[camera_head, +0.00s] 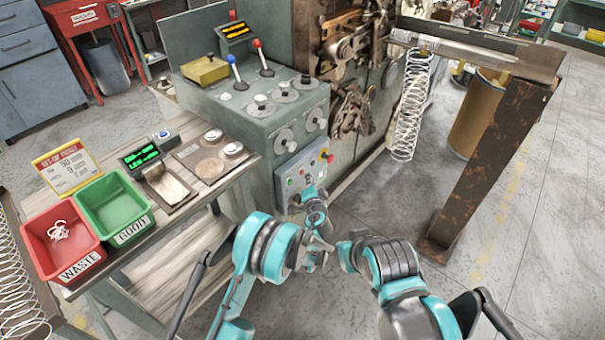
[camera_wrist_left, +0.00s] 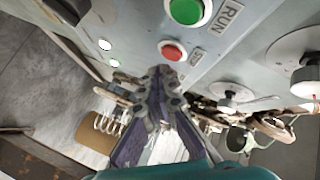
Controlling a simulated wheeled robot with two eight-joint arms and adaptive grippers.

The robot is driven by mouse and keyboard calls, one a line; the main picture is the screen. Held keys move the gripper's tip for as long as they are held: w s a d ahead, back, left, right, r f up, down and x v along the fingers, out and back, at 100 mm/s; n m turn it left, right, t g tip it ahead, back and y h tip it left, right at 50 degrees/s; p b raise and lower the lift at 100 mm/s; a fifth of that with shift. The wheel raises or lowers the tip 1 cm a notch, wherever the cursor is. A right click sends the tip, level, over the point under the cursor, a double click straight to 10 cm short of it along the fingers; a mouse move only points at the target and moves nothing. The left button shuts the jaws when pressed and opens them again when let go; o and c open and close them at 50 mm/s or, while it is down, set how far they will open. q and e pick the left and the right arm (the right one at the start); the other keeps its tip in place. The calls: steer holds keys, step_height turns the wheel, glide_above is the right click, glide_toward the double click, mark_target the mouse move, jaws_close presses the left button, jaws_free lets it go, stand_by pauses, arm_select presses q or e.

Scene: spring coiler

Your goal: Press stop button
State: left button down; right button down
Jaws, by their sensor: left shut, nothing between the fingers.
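A pale control panel (camera_head: 291,178) is on the front of the coiler, with small buttons on it. The left wrist view shows its red button (camera_wrist_left: 172,51) and, beside it, a green button (camera_wrist_left: 188,10) labelled RUN. My left gripper (camera_head: 310,184) is at the lower part of the panel. In the left wrist view its shut, empty fingers (camera_wrist_left: 160,72) point at the panel, with the tips just below the red button; I cannot tell whether they touch it. My right gripper is not in view.
A red mushroom knob (camera_head: 329,157) sits at the panel's right edge. A hanging spring (camera_head: 411,105) and a rusty post (camera_head: 487,165) are at right.

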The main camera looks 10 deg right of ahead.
arm_select(q)
steer(key=shift+w, duration=0.1)
steer(key=shift+w+a, duration=0.25)
steer(key=shift+w+a, duration=0.25)
steer(key=shift+w, duration=0.05)
stand_by(0.8)
steer(key=shift+s+d, duration=0.45)
steer(key=shift+s, duration=0.2)
stand_by(0.3)
steer(key=s+d, duration=0.1)
steer(key=s, duration=0.1)
steer(key=s+d, duration=0.2)
steer(key=shift+d, duration=0.1)
stand_by(0.9)
